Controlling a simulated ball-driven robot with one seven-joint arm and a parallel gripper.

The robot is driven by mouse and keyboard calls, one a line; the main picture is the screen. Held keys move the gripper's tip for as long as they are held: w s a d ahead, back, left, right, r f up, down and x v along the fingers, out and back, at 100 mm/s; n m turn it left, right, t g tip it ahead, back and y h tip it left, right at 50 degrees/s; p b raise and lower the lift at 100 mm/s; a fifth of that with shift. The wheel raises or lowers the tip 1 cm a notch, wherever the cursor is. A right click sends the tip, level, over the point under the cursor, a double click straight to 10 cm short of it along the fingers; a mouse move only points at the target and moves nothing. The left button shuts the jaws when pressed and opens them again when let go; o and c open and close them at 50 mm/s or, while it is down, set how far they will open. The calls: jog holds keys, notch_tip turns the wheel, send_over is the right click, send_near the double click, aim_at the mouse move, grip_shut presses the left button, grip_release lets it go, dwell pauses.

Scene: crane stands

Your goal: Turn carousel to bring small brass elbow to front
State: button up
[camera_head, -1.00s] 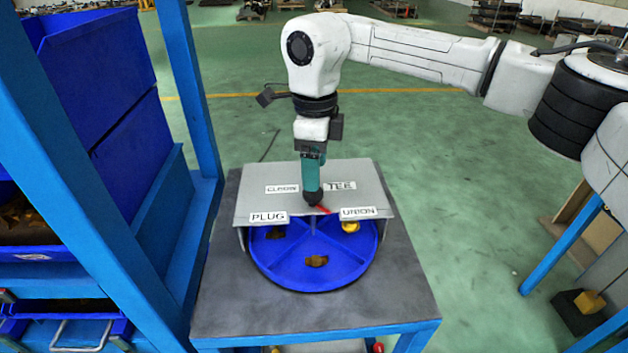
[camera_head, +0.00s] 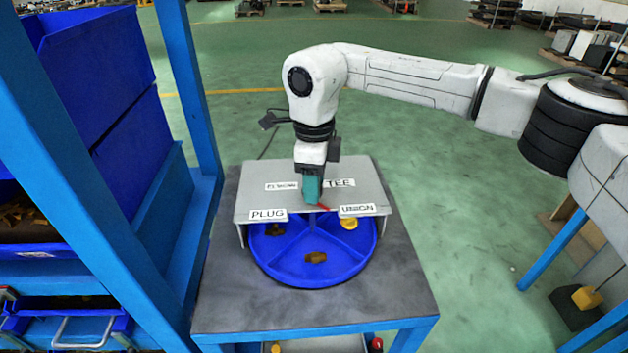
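The blue carousel (camera_head: 290,270) is a round divided tray on a small grey-topped table, partly under a grey cover (camera_head: 262,201). The cover has labels PLUG, UNION, TEE and one partly hidden and hard to read. A small brownish brass piece (camera_head: 316,257) lies in the front compartment; its shape is too small to be sure of. Another brownish piece (camera_head: 275,230) lies at the left, and a yellow piece (camera_head: 348,223) at the right. My gripper (camera_head: 316,205) points down over the middle of the cover, by a red part. Its fingertips cannot be made out.
A blue rack with bins (camera_head: 95,100) stands close on the left, its upright beside the table. The grey table top (camera_head: 390,290) is clear in front of and beside the carousel. Open green floor lies behind and to the right.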

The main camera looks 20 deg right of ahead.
grip_shut()
